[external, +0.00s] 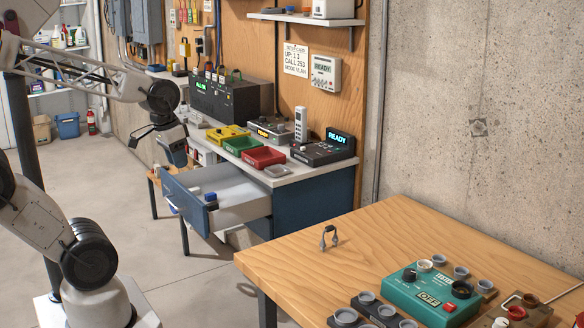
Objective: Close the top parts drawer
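The parts drawer (238,212) is pulled well out of the blue bench cabinet (305,204), toward the left. It has pale sides and a blue front panel (184,208) at its left end.
A wooden table (300,262) with a teal box (432,292) stands at the front right. Floor (130,235) left of the drawer is clear.

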